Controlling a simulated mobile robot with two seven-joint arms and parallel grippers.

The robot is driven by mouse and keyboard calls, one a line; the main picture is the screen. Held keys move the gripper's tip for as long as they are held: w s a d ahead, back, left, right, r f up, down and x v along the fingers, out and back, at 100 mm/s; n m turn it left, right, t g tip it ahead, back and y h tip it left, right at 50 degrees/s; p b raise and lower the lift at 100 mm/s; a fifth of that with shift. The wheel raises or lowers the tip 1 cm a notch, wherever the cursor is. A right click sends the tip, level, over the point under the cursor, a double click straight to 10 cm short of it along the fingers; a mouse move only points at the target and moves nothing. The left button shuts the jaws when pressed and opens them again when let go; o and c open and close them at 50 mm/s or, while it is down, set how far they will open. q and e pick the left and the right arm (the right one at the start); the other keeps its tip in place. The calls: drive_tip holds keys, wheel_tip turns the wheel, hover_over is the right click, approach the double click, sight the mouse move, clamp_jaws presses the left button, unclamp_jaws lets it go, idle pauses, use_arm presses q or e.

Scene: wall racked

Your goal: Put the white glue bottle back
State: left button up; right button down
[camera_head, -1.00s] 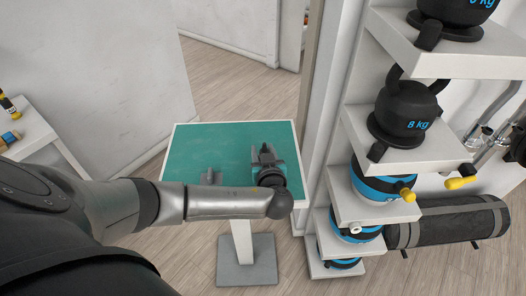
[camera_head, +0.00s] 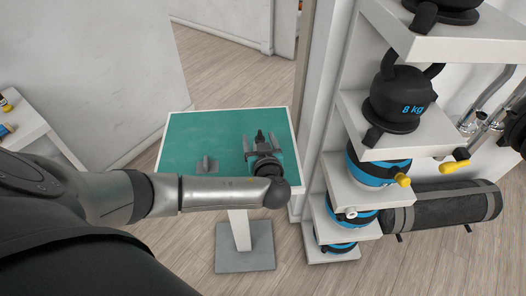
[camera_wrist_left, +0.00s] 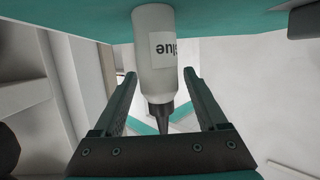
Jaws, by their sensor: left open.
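The white glue bottle (camera_wrist_left: 155,45) shows in the left wrist view with a dark nozzle and an upside-down "Glue" label. It stands against the teal table top (camera_head: 190,135), which fills the top of that view. My left gripper (camera_head: 259,142) is over the right part of this table in the head view. In the wrist view its open fingers (camera_wrist_left: 159,75) lie on either side of the bottle, with gaps on both sides. In the head view the bottle's body is hidden; a dark tip shows between the fingers.
A small grey holder (camera_head: 207,165) stands on the table, left of my gripper. A white rack (camera_head: 345,115) with kettlebells (camera_head: 402,95) and blue-black weights rises close on the right. A rolled mat (camera_head: 445,207) lies beyond. A white side table (camera_head: 25,130) is at the left.

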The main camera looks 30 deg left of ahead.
use_arm(q)
drive_tip(key=v, duration=1.1)
drive_tip(key=shift+f, duration=0.1)
